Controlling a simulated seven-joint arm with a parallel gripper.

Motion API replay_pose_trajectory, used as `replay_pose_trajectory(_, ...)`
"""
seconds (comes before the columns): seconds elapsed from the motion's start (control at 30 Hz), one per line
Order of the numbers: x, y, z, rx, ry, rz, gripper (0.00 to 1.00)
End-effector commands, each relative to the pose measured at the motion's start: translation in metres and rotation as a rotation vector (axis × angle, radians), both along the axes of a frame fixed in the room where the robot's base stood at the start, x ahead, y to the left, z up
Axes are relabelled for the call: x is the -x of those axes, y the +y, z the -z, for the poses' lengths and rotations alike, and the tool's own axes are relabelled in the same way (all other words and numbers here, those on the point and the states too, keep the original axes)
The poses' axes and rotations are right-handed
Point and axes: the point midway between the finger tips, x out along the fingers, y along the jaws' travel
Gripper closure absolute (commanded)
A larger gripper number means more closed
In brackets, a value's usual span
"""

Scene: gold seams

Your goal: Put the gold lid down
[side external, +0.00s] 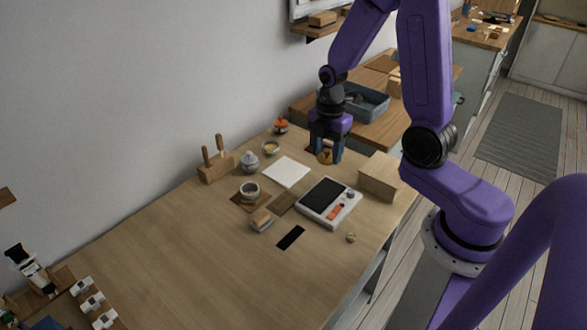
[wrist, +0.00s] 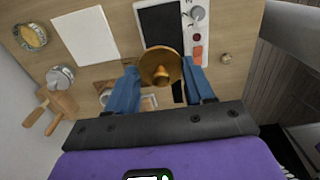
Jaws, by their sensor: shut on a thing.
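My gripper (side external: 325,150) is shut on the gold lid (side external: 325,157), near the far right part of the wooden table (side external: 190,260). In the wrist view the lid (wrist: 160,62) is a round gold disc with a raised middle, between the two blue fingers of my gripper (wrist: 160,82). Whether the lid touches the table or hangs above it is hard to tell. The fingers hide part of it in the side view.
A white square sheet (side external: 286,172) and a white device with a black panel (side external: 328,202) lie nearby. A wooden box (side external: 380,177) stands right of my gripper.

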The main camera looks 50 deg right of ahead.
Motion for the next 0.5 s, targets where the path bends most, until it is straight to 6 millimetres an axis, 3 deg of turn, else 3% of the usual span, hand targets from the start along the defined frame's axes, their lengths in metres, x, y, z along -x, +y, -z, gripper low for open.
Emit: replay_pose_trajectory(0.5, -0.085, -0.015, 0.044, -0.001, 0.005, 0.0, 0.75)
